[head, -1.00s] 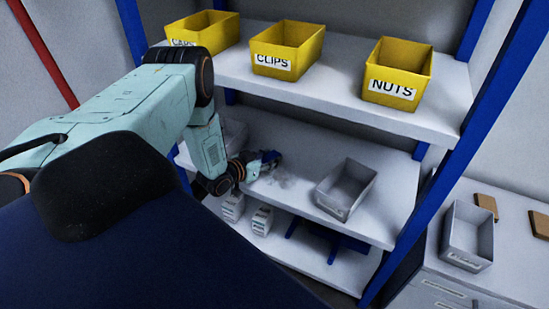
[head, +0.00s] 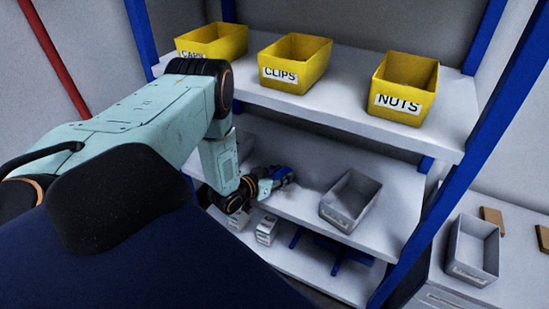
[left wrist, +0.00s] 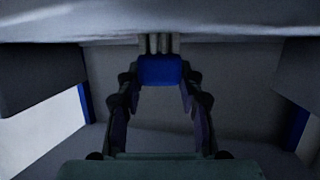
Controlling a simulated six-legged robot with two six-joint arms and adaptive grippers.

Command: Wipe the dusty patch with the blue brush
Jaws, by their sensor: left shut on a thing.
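My left gripper (head: 272,182) is over the middle shelf, left of the grey bin. It is shut on the blue brush (head: 282,173). In the left wrist view the brush (left wrist: 160,70) sits between the two fingertips, with pale bristles beyond its blue block. The bristle ends meet the pale surface at the top of that view; I cannot tell how firmly they touch. The dusty patch cannot be made out clearly now; the gripper and brush cover the area where grey smudges showed before. My right gripper is not in view.
A grey bin (head: 350,200) stands on the middle shelf, right of the brush. Yellow bins for clips (head: 296,64) and nuts (head: 404,88) stand on the upper shelf. Small white boxes (head: 267,229) are below. A blue post (head: 470,150) bounds the rack's right side.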

